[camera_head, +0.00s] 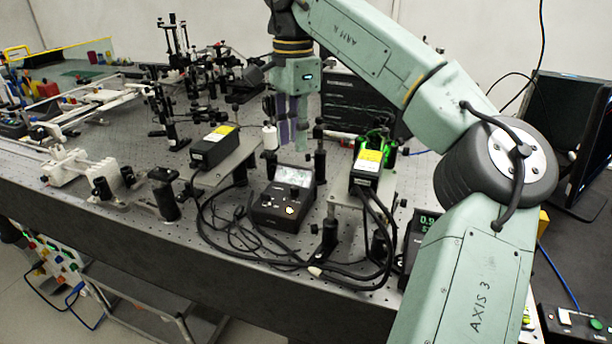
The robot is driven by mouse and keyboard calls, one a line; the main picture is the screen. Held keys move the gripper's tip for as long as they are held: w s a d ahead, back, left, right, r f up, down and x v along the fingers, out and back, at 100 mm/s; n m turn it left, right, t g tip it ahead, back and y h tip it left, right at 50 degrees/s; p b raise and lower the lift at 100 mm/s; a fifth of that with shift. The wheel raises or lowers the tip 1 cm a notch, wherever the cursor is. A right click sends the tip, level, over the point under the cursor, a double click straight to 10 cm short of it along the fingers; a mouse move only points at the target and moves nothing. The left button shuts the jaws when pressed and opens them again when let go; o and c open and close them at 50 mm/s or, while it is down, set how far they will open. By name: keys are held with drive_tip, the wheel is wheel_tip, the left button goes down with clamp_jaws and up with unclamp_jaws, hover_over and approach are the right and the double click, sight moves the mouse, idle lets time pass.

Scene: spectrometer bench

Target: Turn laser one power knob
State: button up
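My gripper (292,142) hangs pointing down over the middle of the bench. Its two fingers are close together, and I cannot tell whether they are open or shut. I see nothing held between them. Below them in the picture stands a black control box (272,216) with a lit meter face (293,176) and a small glowing knob or button (290,211). Two black laser-like boxes with yellow labels stand on plates, one on the left (208,152) and one on the right (365,176). I cannot read which is laser one.
Black cables (345,281) loop in front of the control box. A display with green digits (426,222) sits partly behind my arm. Optics posts (170,125) crowd the left and back of the perforated bench (130,235). A monitor (590,150) stands at right.

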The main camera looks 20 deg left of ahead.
sight(294, 187)
drive_tip(key=f, duration=0.5)
drive_tip(key=f+p, duration=0.1)
drive_tip(key=f, duration=0.4)
drive_tip(key=shift+s+a+f, duration=0.1)
drive_tip(key=shift+s+f, duration=0.1)
drive_tip(key=shift+f, duration=0.1)
drive_tip(key=shift+c, duration=0.5)
clamp_jaws()
